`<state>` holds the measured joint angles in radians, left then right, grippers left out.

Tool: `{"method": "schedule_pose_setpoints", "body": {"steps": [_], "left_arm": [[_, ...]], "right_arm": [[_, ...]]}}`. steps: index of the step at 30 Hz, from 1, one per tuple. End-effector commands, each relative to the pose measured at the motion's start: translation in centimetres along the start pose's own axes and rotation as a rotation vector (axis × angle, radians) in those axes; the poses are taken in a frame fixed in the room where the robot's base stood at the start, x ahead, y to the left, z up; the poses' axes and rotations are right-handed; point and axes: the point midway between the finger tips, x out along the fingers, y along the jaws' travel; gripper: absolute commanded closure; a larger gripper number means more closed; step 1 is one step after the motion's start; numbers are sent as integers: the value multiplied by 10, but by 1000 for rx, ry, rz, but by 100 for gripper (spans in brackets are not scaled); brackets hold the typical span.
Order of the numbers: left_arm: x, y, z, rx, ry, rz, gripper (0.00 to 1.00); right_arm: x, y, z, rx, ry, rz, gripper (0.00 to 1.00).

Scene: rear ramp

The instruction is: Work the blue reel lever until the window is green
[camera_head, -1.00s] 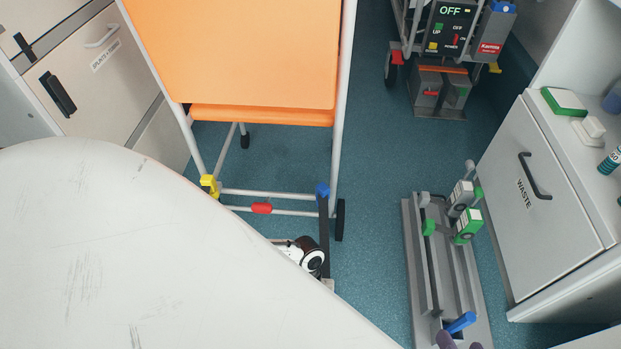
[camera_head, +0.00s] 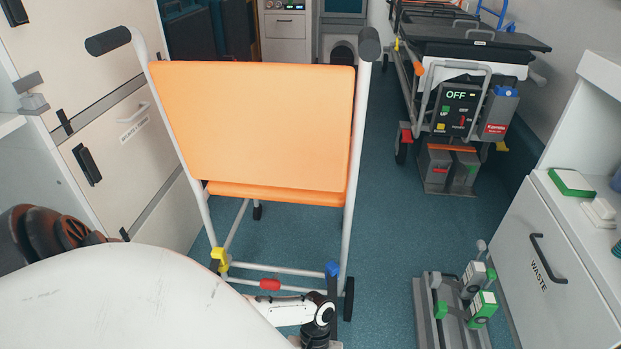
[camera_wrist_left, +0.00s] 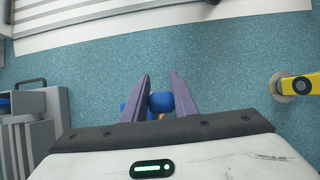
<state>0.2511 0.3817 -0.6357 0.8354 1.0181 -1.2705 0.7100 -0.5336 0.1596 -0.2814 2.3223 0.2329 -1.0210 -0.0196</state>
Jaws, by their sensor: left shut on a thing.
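In the left wrist view my left gripper (camera_wrist_left: 160,82) has two purple fingers on either side of a round blue knob (camera_wrist_left: 162,103), which I take as the blue reel lever. The gripper is shut on it. Most of the lever and its reel are hidden below the fingers and the wrist edge. In the head view the lever and the left fingers are out of the picture. The window and its colour do not show in either view. My right gripper is not in view.
An orange-backed chair (camera_head: 250,120) stands in front, with blue (camera_head: 333,268), red and yellow fittings low down. A grey floor rack (camera_head: 425,310) with green-ended clamps lies right of it, beside the WASTE cabinet (camera_head: 575,280). Blue floor (camera_head: 390,230) is clear between chair and rack.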

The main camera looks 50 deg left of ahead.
Motion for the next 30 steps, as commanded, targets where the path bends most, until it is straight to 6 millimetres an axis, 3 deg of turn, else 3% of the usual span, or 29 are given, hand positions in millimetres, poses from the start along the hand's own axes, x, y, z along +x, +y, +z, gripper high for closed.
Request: {"method": "schedule_pose_setpoints", "body": {"steps": [29,30], "left_arm": [[-4,2,-5,0,14,6,100],[-4,2,-5,0,13,6,69]], "right_arm": [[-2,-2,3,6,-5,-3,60],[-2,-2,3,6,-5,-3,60]]}}
